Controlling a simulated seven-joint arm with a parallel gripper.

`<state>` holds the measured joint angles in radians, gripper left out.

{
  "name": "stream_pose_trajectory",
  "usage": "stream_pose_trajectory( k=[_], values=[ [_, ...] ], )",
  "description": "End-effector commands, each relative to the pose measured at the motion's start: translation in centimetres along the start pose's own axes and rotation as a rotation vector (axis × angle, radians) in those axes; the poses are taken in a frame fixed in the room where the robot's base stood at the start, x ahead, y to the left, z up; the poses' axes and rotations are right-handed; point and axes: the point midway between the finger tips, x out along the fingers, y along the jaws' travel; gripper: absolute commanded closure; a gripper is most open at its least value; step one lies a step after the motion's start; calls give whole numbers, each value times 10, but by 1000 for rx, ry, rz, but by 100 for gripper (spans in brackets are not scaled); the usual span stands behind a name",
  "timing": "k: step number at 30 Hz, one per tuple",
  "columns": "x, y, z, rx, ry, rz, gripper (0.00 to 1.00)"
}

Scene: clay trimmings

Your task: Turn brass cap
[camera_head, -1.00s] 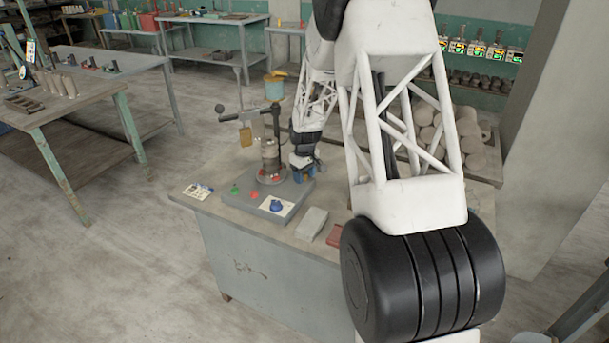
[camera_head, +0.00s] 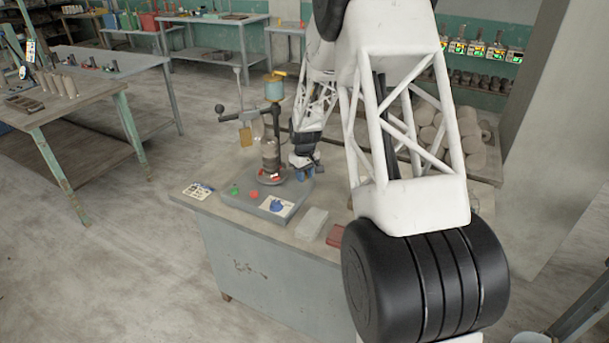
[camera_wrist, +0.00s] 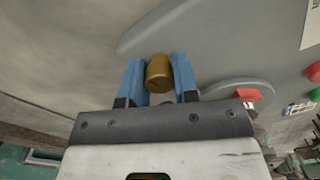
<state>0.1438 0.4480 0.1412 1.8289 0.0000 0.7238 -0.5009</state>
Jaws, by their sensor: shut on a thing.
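The brass cap (camera_wrist: 158,74) is a small golden-brown domed cylinder. In the wrist view it sits between the two blue fingers of my gripper (camera_wrist: 158,68), which is shut on it. In the head view my gripper (camera_head: 304,173) is low at the right side of the press, over the right part of the grey base. The cap cannot be made out there, hidden by my gripper or too small.
The press (camera_head: 270,155) stands on a grey base plate (camera_head: 305,192) on the workbench. A green knob (camera_head: 234,190), a red knob (camera_head: 254,195) and a blue knob (camera_head: 277,206) sit at its front. A pale block (camera_head: 311,223) lies to the right.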

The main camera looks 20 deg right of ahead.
Motion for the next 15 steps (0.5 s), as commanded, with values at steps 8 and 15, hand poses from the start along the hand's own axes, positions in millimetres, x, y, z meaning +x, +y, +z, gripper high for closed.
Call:
stream_pose_trajectory(
  k=[8,15],
  values=[
    [-1,0,0,198,1,0,96],
    [-1,0,0,422,1,0,96]
  ],
)
